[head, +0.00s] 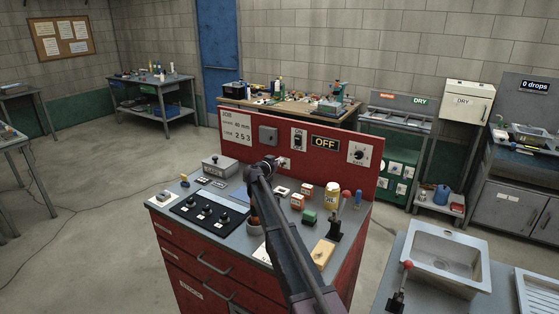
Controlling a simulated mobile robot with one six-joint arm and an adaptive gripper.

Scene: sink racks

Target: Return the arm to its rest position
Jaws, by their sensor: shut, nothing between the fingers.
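My arm reaches from the bottom of the head view up over the red workbench. My gripper (280,162) is at its far end, small in the picture, in front of the lower middle of the upright red panel (325,180). Its fingers are shut and nothing shows between them. I cannot tell whether the fingertips touch the panel. My arm hides part of the grey bench top (232,237) and the things under it.
A sink (445,255) stands at right. Open floor (90,210) lies at left.

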